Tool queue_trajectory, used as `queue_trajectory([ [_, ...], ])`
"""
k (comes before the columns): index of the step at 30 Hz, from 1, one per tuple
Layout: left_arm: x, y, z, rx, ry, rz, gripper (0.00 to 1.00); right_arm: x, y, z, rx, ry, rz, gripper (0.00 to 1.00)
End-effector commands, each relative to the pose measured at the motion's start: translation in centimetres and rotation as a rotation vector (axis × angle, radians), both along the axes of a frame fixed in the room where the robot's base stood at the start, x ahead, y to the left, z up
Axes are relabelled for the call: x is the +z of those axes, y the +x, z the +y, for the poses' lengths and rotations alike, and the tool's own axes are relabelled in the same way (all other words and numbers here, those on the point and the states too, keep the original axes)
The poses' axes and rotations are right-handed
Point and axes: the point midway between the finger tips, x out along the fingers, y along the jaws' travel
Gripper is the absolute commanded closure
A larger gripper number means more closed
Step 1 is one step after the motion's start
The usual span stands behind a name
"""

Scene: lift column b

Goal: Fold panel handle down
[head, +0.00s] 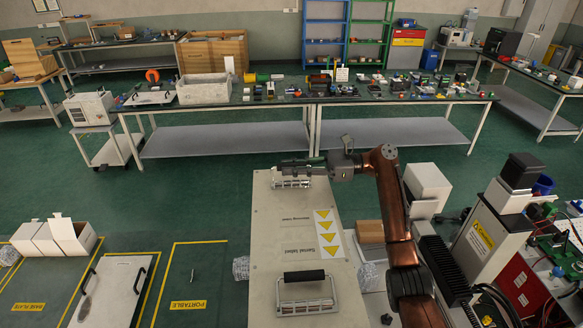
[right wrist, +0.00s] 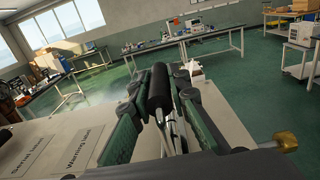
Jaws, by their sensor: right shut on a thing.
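The light grey panel (head: 270,240) lies in the middle of the head view, with printed labels and yellow triangles on it. It carries two handles. The near handle (head: 304,276) has a black grip and metal legs over a recessed plate, and no gripper is at it. The far handle (head: 291,183) is at the panel's far end, partly hidden by my right gripper (head: 292,166). In the right wrist view, the far handle's black grip (right wrist: 160,88) stands between the green-padded fingers, which are shut on the handle. My left gripper is out of view.
A long workbench (head: 220,103) with many small items stands beyond the panel. White boxes (head: 55,236) and a grey plate with a handle (head: 108,290) lie in marked floor areas at left. Equipment with a caution label (head: 482,234) stands close to my right arm.

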Motion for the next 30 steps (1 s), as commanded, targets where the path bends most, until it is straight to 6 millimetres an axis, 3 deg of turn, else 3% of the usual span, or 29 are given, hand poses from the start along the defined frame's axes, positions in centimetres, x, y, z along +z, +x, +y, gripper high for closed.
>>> queue_trajectory([
  [14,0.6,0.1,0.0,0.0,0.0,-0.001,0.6,0.1,-0.3,0.0,-0.001,0.0,-0.043,1.0],
  [30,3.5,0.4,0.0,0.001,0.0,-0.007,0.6,-0.3,-2.3,0.0,-0.001,0.0,-0.41,1.0],
])
